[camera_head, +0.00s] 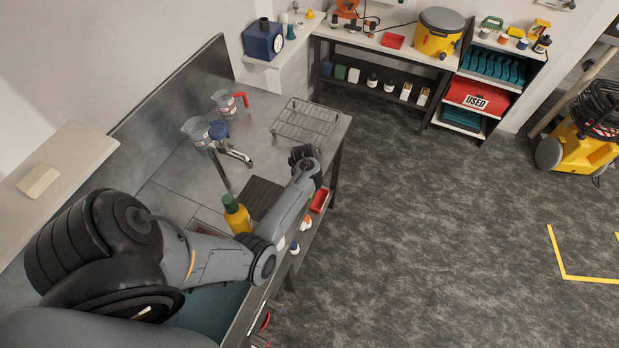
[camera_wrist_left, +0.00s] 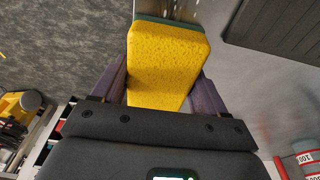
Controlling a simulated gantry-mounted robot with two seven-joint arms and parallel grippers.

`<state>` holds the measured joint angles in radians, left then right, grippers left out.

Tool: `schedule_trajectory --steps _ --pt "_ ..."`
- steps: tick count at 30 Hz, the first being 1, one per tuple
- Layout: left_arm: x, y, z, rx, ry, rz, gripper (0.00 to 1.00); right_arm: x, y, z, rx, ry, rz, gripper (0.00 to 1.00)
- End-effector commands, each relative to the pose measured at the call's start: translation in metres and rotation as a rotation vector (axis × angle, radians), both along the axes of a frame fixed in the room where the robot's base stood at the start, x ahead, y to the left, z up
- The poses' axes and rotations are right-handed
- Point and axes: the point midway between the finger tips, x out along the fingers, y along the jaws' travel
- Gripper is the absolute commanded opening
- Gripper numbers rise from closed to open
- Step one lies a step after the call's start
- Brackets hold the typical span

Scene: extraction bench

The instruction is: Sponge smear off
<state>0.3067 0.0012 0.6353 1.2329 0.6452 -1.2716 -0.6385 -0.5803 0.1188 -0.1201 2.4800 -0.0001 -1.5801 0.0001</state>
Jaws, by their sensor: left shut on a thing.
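My left gripper (camera_head: 303,153) is over the right part of the steel bench (camera_head: 172,176), near its front edge. In the left wrist view the gripper (camera_wrist_left: 162,85) is shut on a yellow sponge (camera_wrist_left: 166,62) with a green layer on its far face. The sponge sits between the two fingers. In the head view the gripper hides it. I cannot make out a smear on the bench in either view; my arm covers part of the worktop. My right gripper is not in view.
A wire rack (camera_head: 308,120) stands just behind the gripper. A red tray (camera_head: 320,199) is below the bench edge.

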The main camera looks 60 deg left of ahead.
Motion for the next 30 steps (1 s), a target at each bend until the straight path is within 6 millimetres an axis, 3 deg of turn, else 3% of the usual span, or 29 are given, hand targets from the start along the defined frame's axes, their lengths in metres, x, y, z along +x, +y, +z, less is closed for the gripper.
schedule_trajectory --steps 9,20,30 --pt "-0.019 -0.014 0.000 -0.003 0.003 0.001 0.49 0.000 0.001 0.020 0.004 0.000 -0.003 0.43" --pt "-0.029 -0.021 -0.003 -0.004 0.004 0.001 0.49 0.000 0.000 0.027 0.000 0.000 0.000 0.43" --pt "-0.047 -0.035 -0.001 -0.008 0.007 0.001 0.49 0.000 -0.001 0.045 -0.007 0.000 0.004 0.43"
